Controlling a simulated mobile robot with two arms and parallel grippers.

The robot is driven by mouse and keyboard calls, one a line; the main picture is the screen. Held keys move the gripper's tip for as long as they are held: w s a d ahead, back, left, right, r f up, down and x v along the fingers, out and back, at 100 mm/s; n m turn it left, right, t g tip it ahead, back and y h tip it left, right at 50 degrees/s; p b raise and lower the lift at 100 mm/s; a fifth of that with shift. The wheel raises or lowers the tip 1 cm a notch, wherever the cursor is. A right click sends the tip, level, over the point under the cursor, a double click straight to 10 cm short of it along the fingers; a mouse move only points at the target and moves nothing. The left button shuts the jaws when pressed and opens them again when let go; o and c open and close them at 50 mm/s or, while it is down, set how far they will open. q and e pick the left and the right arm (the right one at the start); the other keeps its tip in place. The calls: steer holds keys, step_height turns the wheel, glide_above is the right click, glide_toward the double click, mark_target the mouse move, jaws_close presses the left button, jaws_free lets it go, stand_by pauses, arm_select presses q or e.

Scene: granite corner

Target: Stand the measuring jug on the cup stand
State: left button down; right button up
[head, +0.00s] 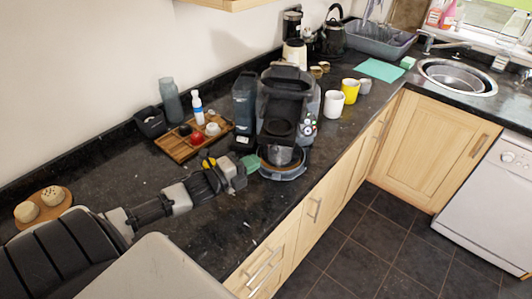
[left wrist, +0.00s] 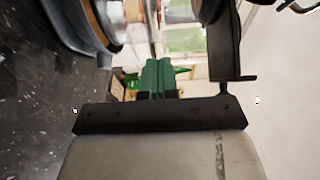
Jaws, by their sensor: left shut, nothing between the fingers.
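The measuring jug (head: 282,156), a small grey vessel, appears to stand upright on the round cup stand (head: 284,173) at the foot of the dark coffee machine (head: 287,97). The stand has a brown top and a grey base, whose edge also shows at the upper left of the left wrist view (left wrist: 84,22). My left gripper (head: 252,163), with green fingertips, is just left of the jug. Its fingers (left wrist: 160,77) are shut together and empty. I cannot tell whether they touch the jug. My right gripper is not in view.
A wooden tray (head: 174,148) with small items lies behind my left arm. A dark container (head: 245,105) stands left of the machine. White (head: 333,104) and yellow (head: 350,90) cups stand to its right. The counter's front edge runs close to the stand.

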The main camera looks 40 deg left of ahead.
arm_select(q)
steer(key=x, duration=0.5)
steer(key=shift+f+p, duration=0.1)
steer(key=shift+p, duration=0.3)
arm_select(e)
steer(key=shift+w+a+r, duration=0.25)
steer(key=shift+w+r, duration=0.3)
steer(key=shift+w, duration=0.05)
arm_select(q)
steer(key=w+b, duration=0.1)
steer(key=w+a+b, duration=0.1)
steer(key=shift+w+a, duration=0.2)
steer(key=shift+w, duration=0.2)
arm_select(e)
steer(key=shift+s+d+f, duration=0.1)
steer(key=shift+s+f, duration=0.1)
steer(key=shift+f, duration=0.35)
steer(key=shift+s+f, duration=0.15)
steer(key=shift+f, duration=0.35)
arm_select(q)
steer(key=shift+s, duration=0.15)
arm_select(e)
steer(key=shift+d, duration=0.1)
